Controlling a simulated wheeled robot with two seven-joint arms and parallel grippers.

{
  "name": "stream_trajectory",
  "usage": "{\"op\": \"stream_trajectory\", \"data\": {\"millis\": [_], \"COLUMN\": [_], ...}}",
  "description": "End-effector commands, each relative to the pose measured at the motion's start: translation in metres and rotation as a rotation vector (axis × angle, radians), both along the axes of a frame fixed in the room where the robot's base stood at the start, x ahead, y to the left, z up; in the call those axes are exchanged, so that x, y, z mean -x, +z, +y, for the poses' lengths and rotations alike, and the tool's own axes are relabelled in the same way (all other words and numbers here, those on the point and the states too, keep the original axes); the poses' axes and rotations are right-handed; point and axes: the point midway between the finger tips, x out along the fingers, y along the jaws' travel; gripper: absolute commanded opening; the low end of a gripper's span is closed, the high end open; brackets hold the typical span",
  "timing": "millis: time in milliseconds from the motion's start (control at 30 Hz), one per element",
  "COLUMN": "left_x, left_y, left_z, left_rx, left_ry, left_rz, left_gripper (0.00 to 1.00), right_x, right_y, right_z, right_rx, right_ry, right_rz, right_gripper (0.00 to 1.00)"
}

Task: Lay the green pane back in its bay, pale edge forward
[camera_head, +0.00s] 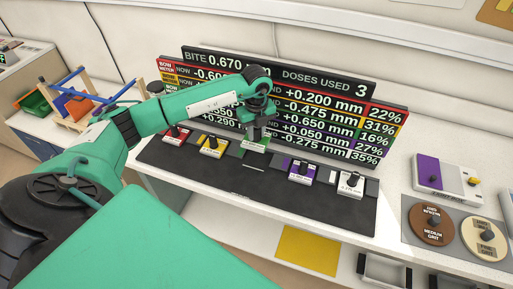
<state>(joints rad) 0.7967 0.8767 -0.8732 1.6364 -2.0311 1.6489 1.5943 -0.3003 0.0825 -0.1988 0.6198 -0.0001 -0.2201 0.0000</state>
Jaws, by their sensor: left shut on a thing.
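My left gripper (256,132) reaches over the dark bed from the left and is shut on the green pane's dark knob. The green pane (254,146) shows as a small pale and green edge below the fingers; the gripper hides much of it. It is between the yellow pane (211,152) and the purple pane (301,179). I cannot tell whether it touches the bed (240,181) or hangs just above it, nor which way its pale edge faces. My right gripper is not in view.
A red pane (174,142) and a white pane (349,190) also sit in the row. A readout board (350,121) stands close behind. At right are a purple-and-white box (447,180) and round grit discs (431,225). A rack (72,101) stands at left.

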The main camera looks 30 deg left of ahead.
Motion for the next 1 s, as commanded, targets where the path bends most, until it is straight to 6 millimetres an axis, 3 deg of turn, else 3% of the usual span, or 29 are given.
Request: {"op": "stream_trajectory", "data": {"millis": [33,200,600,1000], "left_x": [0.001,0.001,0.0,-0.001], "left_y": [-0.009,-0.043,-0.09,-0.101], "left_z": [-0.001,-0.001,-0.001,-0.001], "left_rx": [0.0,0.0,0.0,0.0], "left_ry": [0.0,-0.001,0.0,-0.001], "left_rz": [0.004,0.001,0.001,-0.002], "left_gripper": [0.0,0.0,0.0,0.0], "right_x": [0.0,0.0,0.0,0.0], "right_y": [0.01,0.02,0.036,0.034], "right_z": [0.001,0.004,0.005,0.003], "right_rx": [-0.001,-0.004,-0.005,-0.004], "right_ry": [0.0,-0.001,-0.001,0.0], "right_rz": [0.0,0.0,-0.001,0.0], "right_gripper": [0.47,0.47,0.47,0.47]}}
